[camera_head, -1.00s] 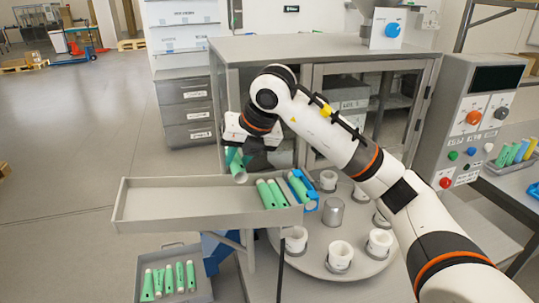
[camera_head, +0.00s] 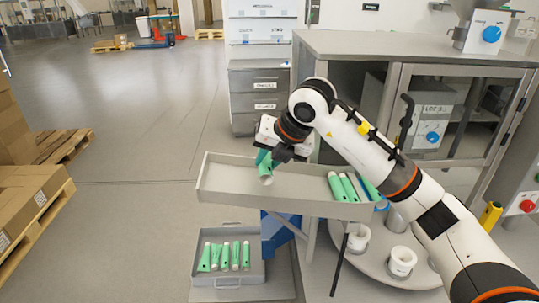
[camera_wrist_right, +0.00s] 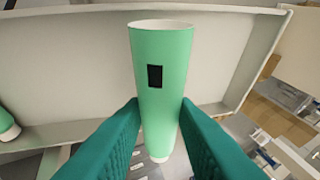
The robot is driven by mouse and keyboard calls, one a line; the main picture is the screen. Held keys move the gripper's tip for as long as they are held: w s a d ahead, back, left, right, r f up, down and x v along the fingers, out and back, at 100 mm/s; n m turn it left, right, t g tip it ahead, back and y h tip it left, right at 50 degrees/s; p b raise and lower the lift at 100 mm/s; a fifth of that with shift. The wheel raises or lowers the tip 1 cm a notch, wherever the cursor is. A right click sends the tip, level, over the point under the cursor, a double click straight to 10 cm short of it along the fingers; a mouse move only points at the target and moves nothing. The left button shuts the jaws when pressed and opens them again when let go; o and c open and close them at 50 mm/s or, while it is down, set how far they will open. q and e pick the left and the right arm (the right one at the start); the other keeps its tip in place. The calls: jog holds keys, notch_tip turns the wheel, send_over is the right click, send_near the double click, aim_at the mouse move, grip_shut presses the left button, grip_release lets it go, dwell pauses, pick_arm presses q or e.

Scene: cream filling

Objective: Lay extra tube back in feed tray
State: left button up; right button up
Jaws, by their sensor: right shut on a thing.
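My right gripper (camera_head: 272,160) is shut on a green tube (camera_head: 266,172) above the grey feed tray (camera_head: 225,180), near the tray's left part. In the right wrist view the held tube (camera_wrist_right: 162,70) stands between the two teal fingers (camera_wrist_right: 160,128), its wide pale end toward the top and a dark patch on its side. Several green tubes (camera_head: 346,187) lie side by side at the right end of the feed tray. The left part of the tray is bare. My left gripper is out of view.
A lower grey bin (camera_head: 230,280) holds several green tubes. A round table with white cups (camera_head: 402,260) stands to the right, below the tray. A grey cabinet (camera_head: 440,50) stands behind my arm. Cardboard boxes on a pallet (camera_head: 30,205) are at the far left.

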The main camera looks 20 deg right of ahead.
aim_at(263, 186)
jog(key=shift+f+b, duration=1.15)
jog(key=shift+f, duration=1.15)
jog(key=shift+f+b, duration=0.45)
jog(key=o, duration=1.1)
jog(key=shift+r+p, duration=2.65)
jog(key=shift+r, duration=1.9)
